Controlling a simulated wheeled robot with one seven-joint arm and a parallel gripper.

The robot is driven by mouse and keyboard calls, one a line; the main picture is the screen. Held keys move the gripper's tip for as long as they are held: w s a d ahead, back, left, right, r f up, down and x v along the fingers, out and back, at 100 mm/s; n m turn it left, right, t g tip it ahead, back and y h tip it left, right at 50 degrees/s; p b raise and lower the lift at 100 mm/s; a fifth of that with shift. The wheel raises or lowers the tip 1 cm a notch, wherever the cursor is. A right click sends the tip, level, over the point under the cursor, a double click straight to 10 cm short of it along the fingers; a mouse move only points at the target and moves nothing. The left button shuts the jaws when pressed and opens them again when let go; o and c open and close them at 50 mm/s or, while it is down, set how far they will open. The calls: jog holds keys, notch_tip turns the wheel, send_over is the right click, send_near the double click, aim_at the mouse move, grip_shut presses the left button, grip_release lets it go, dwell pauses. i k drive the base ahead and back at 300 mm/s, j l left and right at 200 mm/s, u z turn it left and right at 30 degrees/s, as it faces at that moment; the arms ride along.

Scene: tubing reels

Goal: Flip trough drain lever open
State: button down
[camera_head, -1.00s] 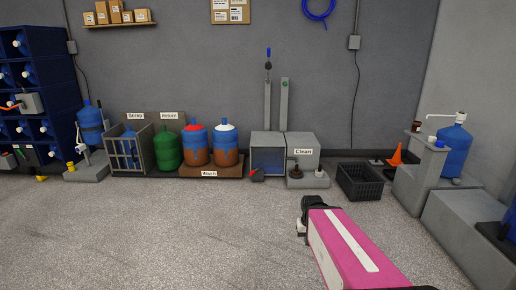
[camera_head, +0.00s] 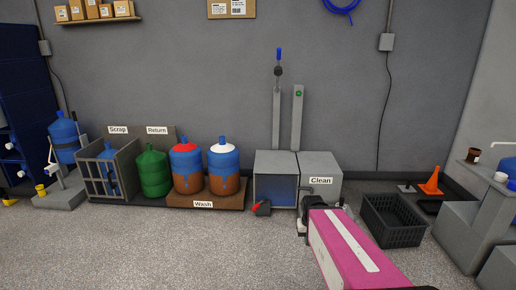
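The trough is a grey box (camera_head: 275,157) with a bluish front panel, standing against the back wall. At its lower front left corner is a small dark fitting with a red lever (camera_head: 256,207), which looks like the drain lever; its exact setting is too small to tell. My gripper (camera_head: 301,228) is a dark shape at the end of my pink arm, to the right of the red lever in the picture and apart from it. Its fingers are too small and partly hidden to show whether they are open.
Left of the trough, two dirty jugs stand on a brown Wash platform (camera_head: 205,200), beside a green jug (camera_head: 153,173) and a Scrap cage (camera_head: 108,172). The floor in front is clear.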

aim_at(256, 206)
jog(key=i+j+z, duration=0.15)
jog(key=i, duration=0.35)
jog(key=i+j+z, duration=0.1)
jog(key=i, duration=0.35)
jog(key=i+j+z, duration=0.15)
jog(key=i+j, duration=0.15)
jog(key=i, duration=0.2)
jog(key=i+j+z, duration=0.1)
jog(key=i+j, duration=0.15)
jog(key=i, duration=0.2)
